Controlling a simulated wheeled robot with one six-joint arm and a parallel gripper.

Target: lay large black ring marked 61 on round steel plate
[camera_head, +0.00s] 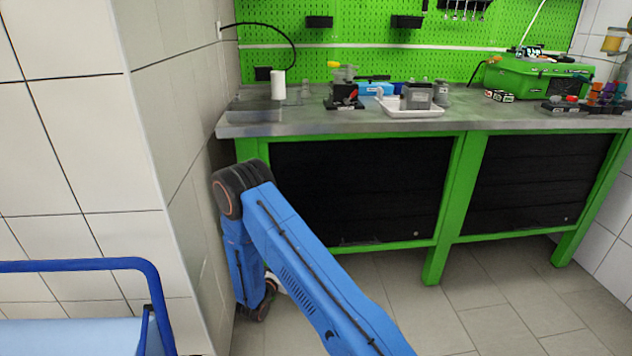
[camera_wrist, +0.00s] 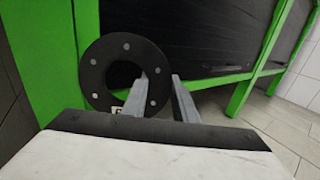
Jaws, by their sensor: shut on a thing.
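The large black ring (camera_wrist: 95,78) shows in the wrist view, a flat disc with a round hole and several light dots. A small white label on its lower edge is partly hidden and I cannot read it. My gripper (camera_wrist: 164,76) is shut on the ring's right side, with one grey finger in front of the ring. In the head view my arm hangs low before the bench, and the ring cannot be made out there. I cannot identify the round steel plate in either view.
A grey-topped green workbench (camera_head: 330,121) stands ahead with dark panels below. On it are a white tray (camera_head: 412,112), a white cylinder (camera_head: 278,85) and a green case (camera_head: 535,75). A tiled wall corner stands close left of my arm. A blue rail (camera_head: 85,265) is at lower left.

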